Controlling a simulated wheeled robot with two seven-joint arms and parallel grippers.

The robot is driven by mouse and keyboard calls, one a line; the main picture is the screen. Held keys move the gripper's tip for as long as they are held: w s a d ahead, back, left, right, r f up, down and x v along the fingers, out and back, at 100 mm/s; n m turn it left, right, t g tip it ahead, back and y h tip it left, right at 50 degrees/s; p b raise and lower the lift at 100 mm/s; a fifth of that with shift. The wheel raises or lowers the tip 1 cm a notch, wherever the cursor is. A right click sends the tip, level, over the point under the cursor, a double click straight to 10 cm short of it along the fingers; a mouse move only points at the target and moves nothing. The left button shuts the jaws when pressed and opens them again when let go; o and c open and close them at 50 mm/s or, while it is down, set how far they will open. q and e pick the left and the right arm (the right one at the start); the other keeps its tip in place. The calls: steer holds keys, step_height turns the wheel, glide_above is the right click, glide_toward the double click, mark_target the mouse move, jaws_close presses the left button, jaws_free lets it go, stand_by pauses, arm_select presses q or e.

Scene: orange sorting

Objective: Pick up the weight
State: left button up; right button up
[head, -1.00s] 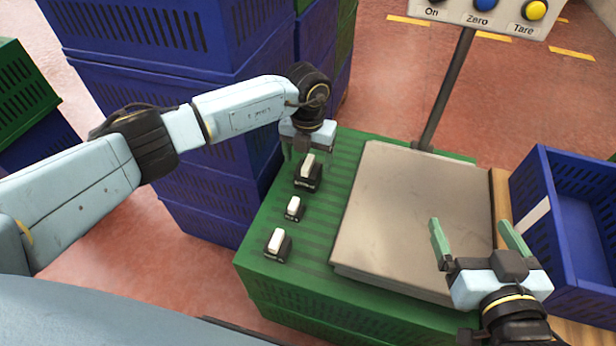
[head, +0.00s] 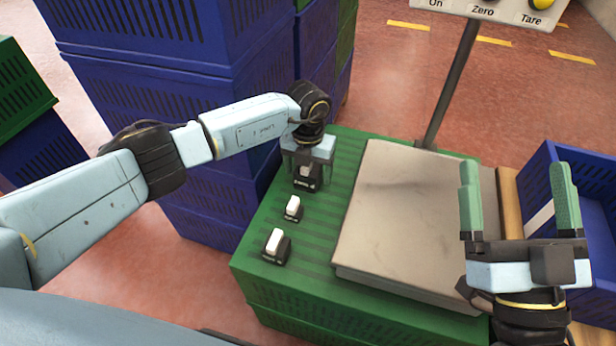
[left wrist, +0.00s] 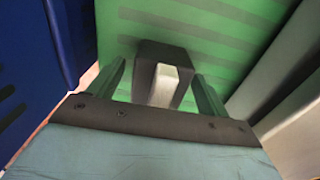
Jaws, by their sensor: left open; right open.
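Three black weights with white tops stand in a row on the green crate (head: 262,222). The far weight (head: 307,180) is the largest-looking, partly hidden under my left gripper (head: 306,172). The middle weight (head: 293,208) is small, and the near weight (head: 275,246) stands closest to me. My left gripper is open and points down over the far weight. In the left wrist view, the far weight (left wrist: 164,82) lies between the two open fingers, with a gap on each side. My right gripper (head: 516,195) is open and empty over the right part of the scale.
The scale's grey plate (head: 400,225) is bare beside the weights, with a post and button panel (head: 490,8) behind it. Stacked blue crates (head: 170,110) rise close to my left arm. An open blue crate (head: 550,165) stands at the right.

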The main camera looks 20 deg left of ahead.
arm_select(q)
steer(key=shift+f, duration=0.45)
steer(key=shift+c, duration=0.2)
jaws_close()
steer(key=shift+w+r, duration=0.1)
steer(key=shift+r, duration=0.05)
